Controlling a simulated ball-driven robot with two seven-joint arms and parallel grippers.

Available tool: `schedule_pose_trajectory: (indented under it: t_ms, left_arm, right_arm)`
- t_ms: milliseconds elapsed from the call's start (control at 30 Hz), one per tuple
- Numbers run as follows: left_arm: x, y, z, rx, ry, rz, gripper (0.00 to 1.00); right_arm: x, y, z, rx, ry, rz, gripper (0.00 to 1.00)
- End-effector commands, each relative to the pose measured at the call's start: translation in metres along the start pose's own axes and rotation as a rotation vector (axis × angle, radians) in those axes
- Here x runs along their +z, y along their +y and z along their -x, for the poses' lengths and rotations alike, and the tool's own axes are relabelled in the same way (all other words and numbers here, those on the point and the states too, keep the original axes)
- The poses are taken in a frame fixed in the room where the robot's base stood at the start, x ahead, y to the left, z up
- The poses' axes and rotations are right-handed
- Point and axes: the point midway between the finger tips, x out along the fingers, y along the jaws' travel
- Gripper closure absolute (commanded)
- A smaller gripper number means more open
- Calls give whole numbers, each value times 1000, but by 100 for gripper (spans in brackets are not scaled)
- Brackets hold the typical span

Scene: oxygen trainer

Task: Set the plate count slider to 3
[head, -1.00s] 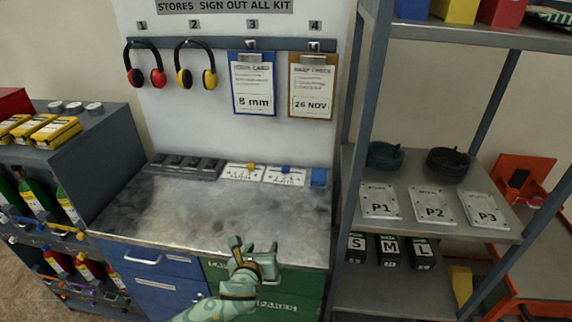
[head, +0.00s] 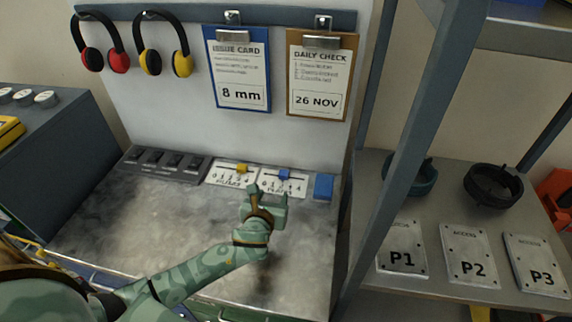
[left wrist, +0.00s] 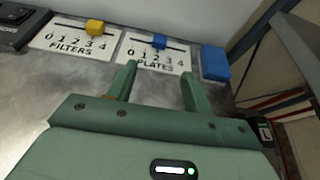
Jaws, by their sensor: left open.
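The plate count slider is a white panel marked PLATES (left wrist: 158,65) with a 0 to 4 scale and a blue knob (left wrist: 159,41). The knob stands near the middle of its slot, around the 2. The knob also shows at the back of the bench in the head view (head: 284,174). My left gripper (left wrist: 158,72) is open and empty, its fingers pointing at the panel from the front, short of the knob. In the head view it (head: 266,194) hides part of the PLATES lettering. My right gripper is not in view.
Left of it is the FILTERS slider (left wrist: 73,41) with a yellow knob (left wrist: 94,26); right of it is a blue block (left wrist: 215,63). Dark switches (head: 163,163) stand further left. A shelf post (head: 415,125) rises at the right. The metal bench top (head: 150,230) is clear.

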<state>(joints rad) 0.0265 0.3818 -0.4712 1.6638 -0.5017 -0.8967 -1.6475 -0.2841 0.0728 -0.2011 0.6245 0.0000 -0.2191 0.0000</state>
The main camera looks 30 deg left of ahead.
Motion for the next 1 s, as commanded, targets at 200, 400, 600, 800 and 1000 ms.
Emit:
schedule_pose_trajectory:
  t_ms: [200, 400, 600, 800, 1000]
  left_arm:
    - [-2, 0, -36, 2, -1, 1, 49]
    - [-4, 0, -90, 3, 0, 1, 49]
    - [-4, 0, -134, 1, 1, 1, 49]
    - [-2, 0, -156, 1, 1, 0, 49]
    - [0, 0, -161, 0, 0, 0, 49]
  right_arm:
    - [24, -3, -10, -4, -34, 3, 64]
    - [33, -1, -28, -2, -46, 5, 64]
    - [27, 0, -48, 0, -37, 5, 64]
    - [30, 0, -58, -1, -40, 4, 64]
    - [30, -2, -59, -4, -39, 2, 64]
